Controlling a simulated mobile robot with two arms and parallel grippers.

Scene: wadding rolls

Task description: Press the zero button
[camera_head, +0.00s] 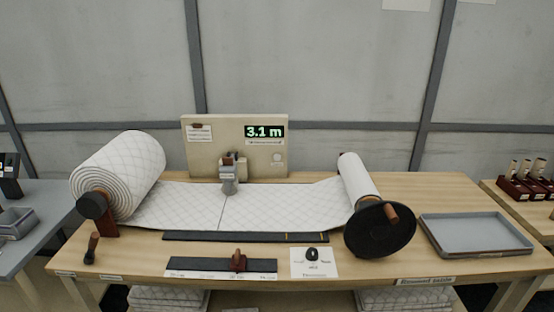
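An upright beige panel (225,135) stands at the back of the wooden table. Its dark display (264,132) reads 3.1 m in green. A pale round spot, perhaps a button (278,157), is on the panel below the display at the right; its label is too small to read. A small dark red-brown piece (197,126) sits at the panel's upper left above a label. A grey metal device (229,175) stands in front of the panel over the white sheet. Neither of my grippers is in view.
A large quilted roll (122,170) is at left, its sheet (270,205) running to a thinner roll (358,180) with a black crank wheel (380,230). A grey tray (475,234) lies at right. A dark slider bar (200,265) and white card (325,265) lie in front.

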